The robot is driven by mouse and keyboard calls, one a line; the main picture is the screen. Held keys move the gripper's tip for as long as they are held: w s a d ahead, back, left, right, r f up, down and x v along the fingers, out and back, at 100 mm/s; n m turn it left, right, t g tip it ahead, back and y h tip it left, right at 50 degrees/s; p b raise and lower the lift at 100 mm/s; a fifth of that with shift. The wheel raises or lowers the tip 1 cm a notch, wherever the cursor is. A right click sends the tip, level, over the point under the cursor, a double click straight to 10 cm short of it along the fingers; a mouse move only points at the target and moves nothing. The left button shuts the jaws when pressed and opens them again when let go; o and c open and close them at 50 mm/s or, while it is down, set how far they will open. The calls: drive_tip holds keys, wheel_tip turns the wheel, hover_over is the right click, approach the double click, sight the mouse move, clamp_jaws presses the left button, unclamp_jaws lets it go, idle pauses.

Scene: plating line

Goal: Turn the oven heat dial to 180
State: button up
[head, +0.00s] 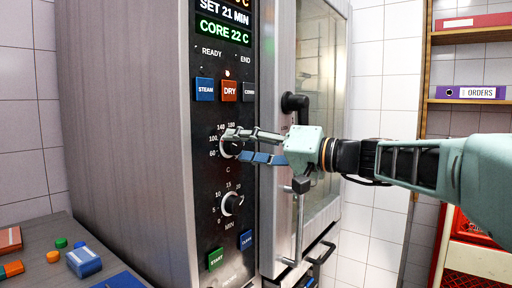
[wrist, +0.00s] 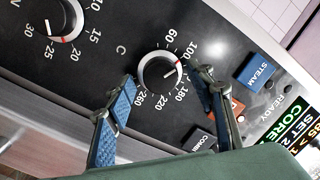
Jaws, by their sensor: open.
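The oven heat dial (head: 229,148) is a round black knob with a light rim on the dark panel, marked in C. In the wrist view the dial (wrist: 158,73) shows a red pointer mark on its right side, between the 100 and 180 labels, near where 140 would be; a finger hides that label. My gripper (head: 240,145) is open in front of the panel. In the wrist view my gripper (wrist: 167,76) has one finger on each side of the dial, with small gaps visible. Whether either finger touches it is unclear.
The minutes dial (head: 232,204) is below the heat dial. STEAM (head: 205,89), DRY (head: 229,91) and COMBI buttons sit above; START (head: 216,259) and CLEAN (head: 246,240) are below. The oven door handle (head: 298,220) stands out right of the panel, close to my gripper.

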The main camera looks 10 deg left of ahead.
drive_tip(key=shift+a, duration=0.15)
drive_tip(key=shift+c, duration=0.5)
drive_tip(key=c, duration=1.1)
drive_tip(key=shift+o, duration=0.2)
drive_tip(key=shift+m, duration=0.3)
